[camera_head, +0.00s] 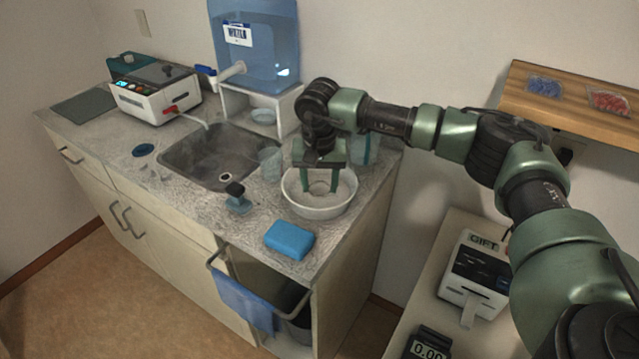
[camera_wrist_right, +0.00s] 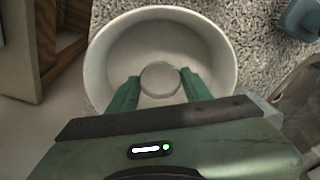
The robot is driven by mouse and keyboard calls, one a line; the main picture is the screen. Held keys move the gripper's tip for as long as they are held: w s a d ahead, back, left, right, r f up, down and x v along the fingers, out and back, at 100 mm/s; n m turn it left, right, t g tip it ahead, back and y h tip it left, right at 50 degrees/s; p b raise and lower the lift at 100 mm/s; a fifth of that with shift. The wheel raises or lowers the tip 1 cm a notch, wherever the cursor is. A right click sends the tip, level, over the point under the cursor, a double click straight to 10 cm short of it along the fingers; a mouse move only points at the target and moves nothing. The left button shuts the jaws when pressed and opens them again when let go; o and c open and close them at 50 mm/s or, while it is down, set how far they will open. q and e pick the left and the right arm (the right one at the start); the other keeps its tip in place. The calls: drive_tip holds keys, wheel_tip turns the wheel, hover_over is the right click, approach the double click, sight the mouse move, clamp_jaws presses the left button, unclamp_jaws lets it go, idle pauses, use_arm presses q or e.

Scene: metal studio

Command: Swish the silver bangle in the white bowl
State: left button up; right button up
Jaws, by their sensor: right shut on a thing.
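The white bowl (camera_head: 322,207) stands on the speckled counter to the right of the sink; it also fills the upper middle of the right wrist view (camera_wrist_right: 103,63). My right gripper (camera_head: 320,188) points down into the bowl, its two green fingers inside the rim. In the right wrist view its fingertips (camera_wrist_right: 160,82) are closed on both sides of a small round, pale ring, the silver bangle (camera_wrist_right: 160,80). The bangle is inside the bowl's outline; whether it touches the bottom is unclear. My left gripper is out of view.
A blue sponge (camera_head: 289,239) lies in front of the bowl, and a dark-handled brush (camera_head: 238,198) stands left of it. A clear cup (camera_head: 270,163) is by the sink (camera_head: 217,160). A blue water container (camera_head: 256,50) stands behind. A wooden shelf (camera_head: 570,105) is at right.

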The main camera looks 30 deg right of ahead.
drive_tip(key=shift+f, duration=0.3)
drive_tip(key=shift+r+p, duration=0.45)
drive_tip(key=shift+r, duration=0.35)
drive_tip(key=shift+f+b, duration=0.6)
drive_tip(key=shift+f, duration=0.2)
drive_tip(key=shift+r, duration=0.2)
wheel_tip(320, 180, up, 8)
drive_tip(key=p, duration=0.5)
idle(1.4)
idle(0.5)
idle(1.4)
